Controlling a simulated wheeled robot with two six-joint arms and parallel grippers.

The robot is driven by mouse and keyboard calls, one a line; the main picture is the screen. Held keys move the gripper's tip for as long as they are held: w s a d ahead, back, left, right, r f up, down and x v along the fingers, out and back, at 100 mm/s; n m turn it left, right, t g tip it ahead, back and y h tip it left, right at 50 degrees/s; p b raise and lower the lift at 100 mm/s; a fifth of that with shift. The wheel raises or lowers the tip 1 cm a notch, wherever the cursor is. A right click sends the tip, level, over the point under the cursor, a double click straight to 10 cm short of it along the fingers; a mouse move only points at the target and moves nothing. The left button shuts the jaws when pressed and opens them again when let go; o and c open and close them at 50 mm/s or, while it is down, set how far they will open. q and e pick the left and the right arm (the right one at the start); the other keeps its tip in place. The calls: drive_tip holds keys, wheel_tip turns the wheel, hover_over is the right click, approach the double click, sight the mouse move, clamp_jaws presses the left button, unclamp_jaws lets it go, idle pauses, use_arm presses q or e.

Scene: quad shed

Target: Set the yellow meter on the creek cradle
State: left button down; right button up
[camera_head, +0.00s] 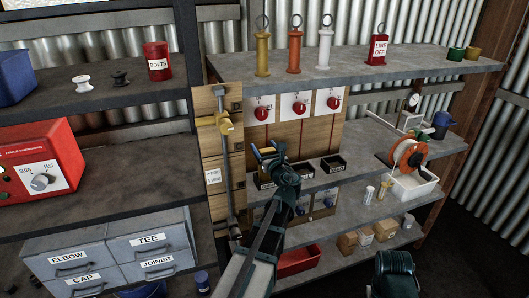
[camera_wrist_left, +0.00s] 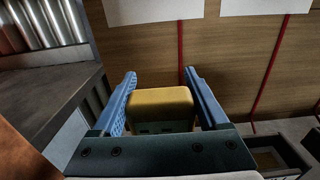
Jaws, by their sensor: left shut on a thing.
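My left gripper (camera_head: 268,152) is raised in front of the wooden board, above the row of black cradles. In the left wrist view its blue fingers (camera_wrist_left: 158,95) are shut on the yellow meter (camera_wrist_left: 160,101), a rounded yellow block seen end-on. In the head view the gripper mostly hides the meter. Three small black labelled cradles stand on the shelf under the red dials: a left one (camera_head: 263,182) partly behind my gripper, a middle one (camera_head: 304,170) and a right one (camera_head: 333,164). Their labels are too small to read, so I cannot tell which is creek. My right gripper's fingers are out of view.
A wooden post with a yellow-handled lever (camera_head: 222,122) stands close left of my left gripper. The upper shelf (camera_head: 400,68) overhangs the dials. An orange reel (camera_head: 408,155) and a white tub (camera_head: 412,187) stand to the right. A red bin (camera_head: 298,262) is below.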

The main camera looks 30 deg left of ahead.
use_arm(q)
drive_tip(key=shift+r, duration=0.1)
drive_tip(key=shift+f, duration=0.2)
unclamp_jaws()
drive_tip(key=shift+r, duration=0.15)
drive_tip(key=shift+s+d+r, duration=0.1)
drive_tip(key=shift+r, duration=0.05)
drive_tip(key=v, duration=1.1)
drive_tip(key=shift+s+d, duration=0.25)
drive_tip(key=shift+s, duration=0.05)
